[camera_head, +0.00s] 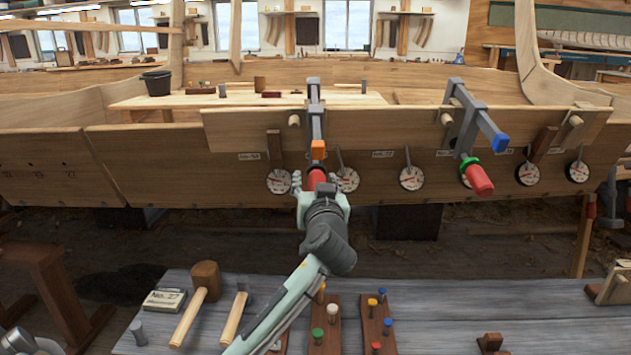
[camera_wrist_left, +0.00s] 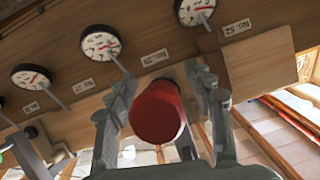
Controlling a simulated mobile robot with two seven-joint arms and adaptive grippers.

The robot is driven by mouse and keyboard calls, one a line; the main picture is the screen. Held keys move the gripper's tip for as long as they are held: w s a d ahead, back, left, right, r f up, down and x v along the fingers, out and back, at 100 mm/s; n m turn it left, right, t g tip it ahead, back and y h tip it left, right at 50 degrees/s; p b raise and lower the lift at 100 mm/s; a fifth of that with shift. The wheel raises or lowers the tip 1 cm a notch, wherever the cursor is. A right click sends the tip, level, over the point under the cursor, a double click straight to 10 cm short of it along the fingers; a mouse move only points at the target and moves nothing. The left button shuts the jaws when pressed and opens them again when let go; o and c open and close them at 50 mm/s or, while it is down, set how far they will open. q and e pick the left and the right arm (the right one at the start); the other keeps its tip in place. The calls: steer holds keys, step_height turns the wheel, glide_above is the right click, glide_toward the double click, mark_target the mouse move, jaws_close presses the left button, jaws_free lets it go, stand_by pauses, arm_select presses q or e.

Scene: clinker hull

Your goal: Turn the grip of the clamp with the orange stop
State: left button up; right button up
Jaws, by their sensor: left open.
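The clamp with the orange stop (camera_head: 318,150) hangs over the top edge of the plank in the middle of the head view. Its red grip (camera_head: 316,177) points toward me, and it also shows in the left wrist view (camera_wrist_left: 157,112). My left gripper (camera_head: 315,184) is at this grip. In the left wrist view its two fingers (camera_wrist_left: 160,84) are open, one on each side of the red grip, with visible gaps. The gripper partly hides the grip in the head view. My right gripper is not in view.
A second clamp with a blue stop (camera_head: 501,142) and red grip (camera_head: 479,180) hangs to the right. Several dial gauges (camera_head: 411,178) line the hull plank (camera_head: 230,140). A bench (camera_head: 450,320) below carries a mallet (camera_head: 204,280) and peg boards (camera_head: 376,325).

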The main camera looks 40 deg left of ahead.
arm_select(q)
steer(key=shift+c, duration=0.5)
steer(key=c, duration=1.1)
